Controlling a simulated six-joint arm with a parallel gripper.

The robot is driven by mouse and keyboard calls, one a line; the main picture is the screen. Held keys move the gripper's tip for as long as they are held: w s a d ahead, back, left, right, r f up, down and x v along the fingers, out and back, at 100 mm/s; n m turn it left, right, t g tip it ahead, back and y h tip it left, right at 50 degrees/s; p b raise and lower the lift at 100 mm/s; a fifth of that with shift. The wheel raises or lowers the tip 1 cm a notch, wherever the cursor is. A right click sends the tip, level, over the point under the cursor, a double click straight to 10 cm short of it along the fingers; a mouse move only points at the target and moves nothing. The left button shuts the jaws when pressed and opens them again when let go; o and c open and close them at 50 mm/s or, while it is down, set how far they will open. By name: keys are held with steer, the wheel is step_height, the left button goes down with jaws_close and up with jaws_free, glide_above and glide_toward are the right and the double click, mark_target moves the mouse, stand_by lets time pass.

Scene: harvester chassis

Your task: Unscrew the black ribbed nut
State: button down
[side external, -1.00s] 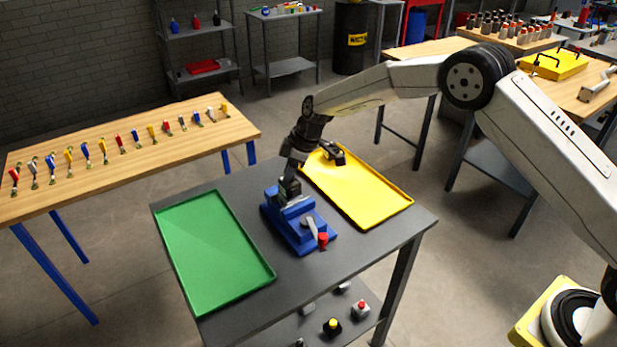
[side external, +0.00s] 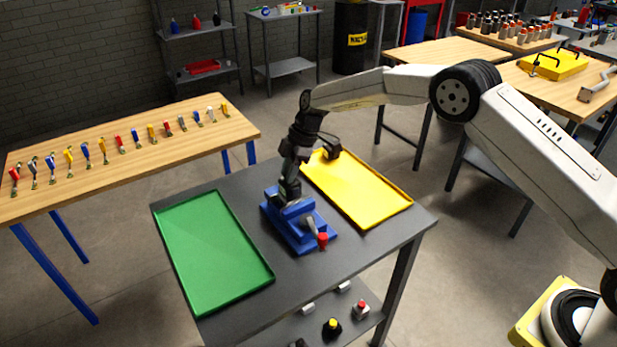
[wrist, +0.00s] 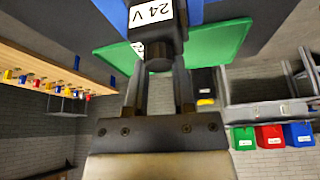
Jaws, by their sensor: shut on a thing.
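The blue vise (side external: 297,232) stands on the grey table between the two trays. My gripper (side external: 289,188) points down at the vise's far end. In the wrist view its two fingers (wrist: 159,80) sit on either side of a dark round piece, apparently the black ribbed nut (wrist: 158,64). It adjoins a black block (wrist: 157,25) with a white "24 V" label, close to the blue of the vise. The fingers are shut on the nut. Its ribs are too small to make out, and the fingers hide its sides. In the side view the arm covers most of it.
A green tray (side external: 261,283) lies left of the vise and a yellow tray (side external: 398,211) lies right; both look empty. The vise's red-knobbed handle (side external: 322,240) sticks up at the near end. Several small parts lie on the lower shelf (side external: 277,334). A wooden bench (side external: 120,170) stands at left.

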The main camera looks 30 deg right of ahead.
steer(key=shift+n+g, duration=1)
steer(key=shift+n, duration=1.6)
steer(key=c, duration=0.7)
jaws_free()
steer(key=shift+o, duration=0.2)
steer(key=shift+m, duration=0.3)
steer(key=m+t, duration=0.2)
steer(key=m, duration=0.2)
steer(key=shift+m, duration=0.4)
